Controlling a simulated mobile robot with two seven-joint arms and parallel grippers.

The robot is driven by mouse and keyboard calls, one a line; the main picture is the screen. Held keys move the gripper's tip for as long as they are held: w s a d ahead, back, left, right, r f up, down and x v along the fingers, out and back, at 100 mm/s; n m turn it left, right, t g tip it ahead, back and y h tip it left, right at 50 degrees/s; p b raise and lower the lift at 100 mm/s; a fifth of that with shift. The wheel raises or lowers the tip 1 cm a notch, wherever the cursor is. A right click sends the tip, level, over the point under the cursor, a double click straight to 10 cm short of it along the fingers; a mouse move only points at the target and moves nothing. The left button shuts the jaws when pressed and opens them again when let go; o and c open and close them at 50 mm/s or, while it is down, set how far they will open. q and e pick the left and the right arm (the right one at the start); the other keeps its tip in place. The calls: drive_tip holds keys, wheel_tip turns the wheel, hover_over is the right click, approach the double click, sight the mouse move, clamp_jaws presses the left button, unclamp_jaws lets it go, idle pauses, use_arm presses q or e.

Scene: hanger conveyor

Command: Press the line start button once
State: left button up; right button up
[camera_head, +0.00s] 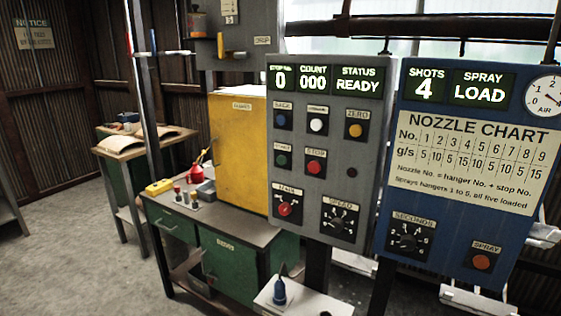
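A grey control panel (335,110) stands upright in the middle of the head view. Its green button (282,160), with a small label above that is hard to read but looks like START, sits at the left of the second button row. The red stop button (314,167) is just right of it. Above are a blue button (281,121), a white button (316,124) and a yellow zero button (355,130). The display (325,80) reads stop no. 0, count 000, status READY. Neither of my grippers is in view.
A blue panel (470,235) with a nozzle chart and an orange spray button (481,262) stands close on the right; it reads shots 4, spray LOAD. Low on the grey panel are a red main knob (285,209) and speed dial (338,222). A yellow cabinet (238,150) stands behind left.

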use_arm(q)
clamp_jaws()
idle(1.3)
